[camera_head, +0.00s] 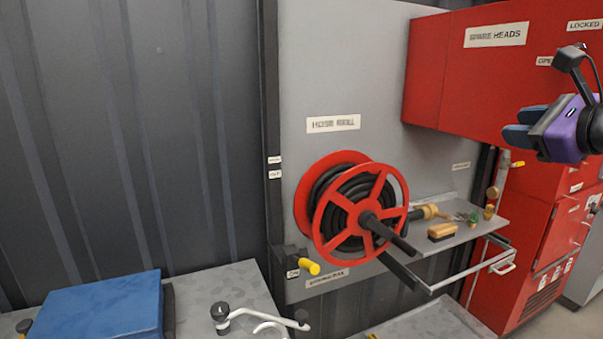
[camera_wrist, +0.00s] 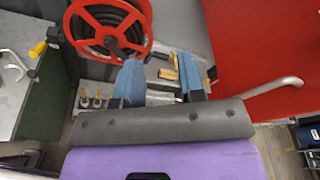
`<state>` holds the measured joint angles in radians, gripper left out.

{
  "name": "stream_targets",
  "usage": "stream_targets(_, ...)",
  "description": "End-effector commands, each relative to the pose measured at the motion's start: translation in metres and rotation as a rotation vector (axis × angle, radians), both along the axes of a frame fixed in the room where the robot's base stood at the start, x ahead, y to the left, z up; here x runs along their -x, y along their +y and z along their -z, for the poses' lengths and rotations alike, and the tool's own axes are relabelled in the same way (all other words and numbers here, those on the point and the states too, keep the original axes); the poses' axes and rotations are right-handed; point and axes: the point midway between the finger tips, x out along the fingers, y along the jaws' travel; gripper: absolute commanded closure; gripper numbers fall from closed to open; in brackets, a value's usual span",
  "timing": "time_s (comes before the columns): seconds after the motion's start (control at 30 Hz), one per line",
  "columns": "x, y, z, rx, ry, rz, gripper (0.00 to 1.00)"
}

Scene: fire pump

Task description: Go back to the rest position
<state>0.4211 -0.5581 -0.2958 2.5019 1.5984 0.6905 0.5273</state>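My gripper (camera_head: 524,125) is at the upper right of the head view, a purple body with blue fingertips pointing left. It is in front of the red cabinets. In the wrist view my gripper (camera_wrist: 162,82) shows its two blue fingers apart, with a clear gap and nothing held between them. Through the gap the shelf with small items shows, well beyond the fingertips. The red hose reel (camera_head: 359,208) with black hose is to the left of and below the gripper in the head view. It also shows at the top left of the wrist view (camera_wrist: 108,27).
A red spare heads cabinet (camera_head: 455,75) projects from the wall close to my gripper. A shelf (camera_head: 462,235) holds a brush (camera_head: 442,232), a nozzle and small fittings. A metal rail (camera_head: 462,277) juts out below it. A blue case (camera_head: 95,305) lies at the lower left.

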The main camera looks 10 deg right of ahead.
Motion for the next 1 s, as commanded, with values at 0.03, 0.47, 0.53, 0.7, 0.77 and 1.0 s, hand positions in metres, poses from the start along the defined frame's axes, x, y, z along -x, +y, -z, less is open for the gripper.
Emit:
stream_targets(0.03,-0.001,0.023,0.005,0.105,0.031,-0.094,0.64)
stream_targets(0.47,0.043,0.142,0.068,1.062,0.206,-0.854,0.64)
stream_targets(0.53,0.054,0.150,0.077,1.224,0.222,-0.973,0.64)
stream_targets(0.7,0.079,0.155,0.095,1.607,0.254,-1.233,0.64)
stream_targets(0.77,0.085,0.154,0.098,1.723,0.264,-1.305,0.64)
stream_targets(1.0,0.096,0.147,0.101,1.994,0.293,-1.463,0.64)
